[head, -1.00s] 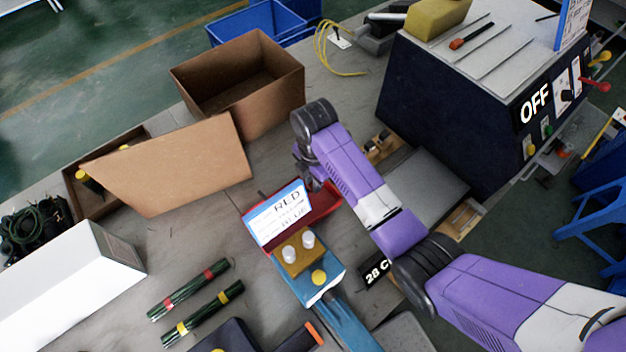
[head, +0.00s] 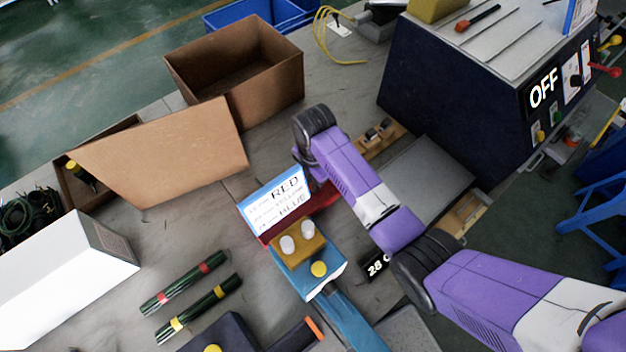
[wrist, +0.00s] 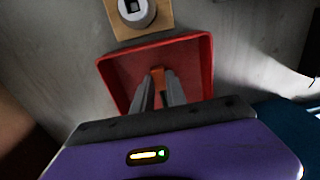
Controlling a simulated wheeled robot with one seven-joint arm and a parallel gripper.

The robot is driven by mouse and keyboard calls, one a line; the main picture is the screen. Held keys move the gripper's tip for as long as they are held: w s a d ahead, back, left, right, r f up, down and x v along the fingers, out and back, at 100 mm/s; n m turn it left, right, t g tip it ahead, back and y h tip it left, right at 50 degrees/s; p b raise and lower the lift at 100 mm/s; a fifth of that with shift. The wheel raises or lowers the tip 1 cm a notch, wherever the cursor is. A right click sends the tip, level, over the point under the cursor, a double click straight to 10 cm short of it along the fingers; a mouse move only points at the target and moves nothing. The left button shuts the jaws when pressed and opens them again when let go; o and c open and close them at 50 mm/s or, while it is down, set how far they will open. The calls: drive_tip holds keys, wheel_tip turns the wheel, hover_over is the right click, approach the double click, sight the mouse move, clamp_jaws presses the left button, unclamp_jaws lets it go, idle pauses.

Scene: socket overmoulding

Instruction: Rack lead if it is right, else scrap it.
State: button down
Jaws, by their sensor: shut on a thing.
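In the wrist view my gripper (wrist: 157,88) points down over a red tray (wrist: 196,75). I cannot tell whether this is part of the lead. In the head view the gripper is hidden behind my arm, and part of the red tray (head: 323,199) shows beside it. Two dark green rods lie on the table at the lower left, one with red bands (head: 183,283) and one with yellow bands (head: 199,309).
A sign reading RED, YELLOW, BLUE (head: 275,201) stands by a blue device (head: 312,270). An open cardboard box (head: 265,95) and slanted cardboard panel (head: 170,155) stand left. A dark machine marked OFF (head: 450,95) stands right. A wooden block with a socket (wrist: 153,32) lies beyond the tray.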

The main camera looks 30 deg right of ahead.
drive_tip(key=c, duration=1.3)
unclamp_jaws()
drive_tip(key=shift+o, duration=0.2)
drive_tip(key=shift+r+b, duration=0.35)
drive_tip(key=shift+r, duration=3.6)
